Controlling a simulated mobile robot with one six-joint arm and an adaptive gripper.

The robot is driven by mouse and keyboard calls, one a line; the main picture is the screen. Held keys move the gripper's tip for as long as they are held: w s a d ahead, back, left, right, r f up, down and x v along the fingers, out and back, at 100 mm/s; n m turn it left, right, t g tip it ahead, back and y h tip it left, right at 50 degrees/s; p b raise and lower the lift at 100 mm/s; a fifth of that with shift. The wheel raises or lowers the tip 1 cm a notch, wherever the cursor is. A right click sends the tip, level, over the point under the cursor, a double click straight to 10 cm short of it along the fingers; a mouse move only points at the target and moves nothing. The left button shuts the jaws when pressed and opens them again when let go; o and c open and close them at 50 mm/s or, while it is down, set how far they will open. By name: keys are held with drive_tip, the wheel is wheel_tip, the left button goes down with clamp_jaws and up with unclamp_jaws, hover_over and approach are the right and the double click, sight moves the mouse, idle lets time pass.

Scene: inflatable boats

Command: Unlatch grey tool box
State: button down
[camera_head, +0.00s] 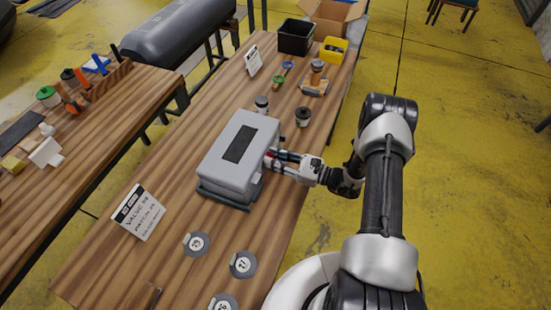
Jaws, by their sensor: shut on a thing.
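The grey tool box (226,165) stands on the wooden workbench with its lid down and a dark panel on top. My gripper (272,158) reaches in from the right and is shut at the box's right side, on what looks like a latch. A small red part shows at the fingertips. The fingers hide most of the latch, so I cannot tell whether it is fastened or loose. Another grey fitting (257,186) shows lower on the same side, near the front corner.
Two small dark-topped jars (262,104) (303,117) stand behind the box. A black bin (296,37) and a yellow bin (334,50) are at the far end.

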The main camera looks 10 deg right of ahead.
drive_tip(key=shift+s+d+f+t+y+b, duration=0.15)
drive_tip(key=shift+f+t+y+b, duration=0.15)
drive_tip(key=shift+b, duration=0.75)
drive_tip(key=shift+s+d+f+t+y+b, duration=0.1)
drive_tip(key=shift+f+t+y+b, duration=0.2)
drive_tip(key=shift+b, duration=0.7)
drive_tip(key=shift+s+d+t+y+b, duration=0.15)
drive_tip(key=shift+t+y+b, duration=0.15)
drive_tip(key=shift+y+b, duration=0.6)
drive_tip(key=shift+r+h, duration=0.1)
drive_tip(key=shift+h, duration=0.2)
drive_tip(key=c, duration=1.4)
unclamp_jaws()
drive_tip(key=shift+o, duration=0.2)
drive_tip(key=shift+d, duration=0.1)
drive_tip(key=v, duration=1.2)
drive_tip(key=shift+r, duration=0.1)
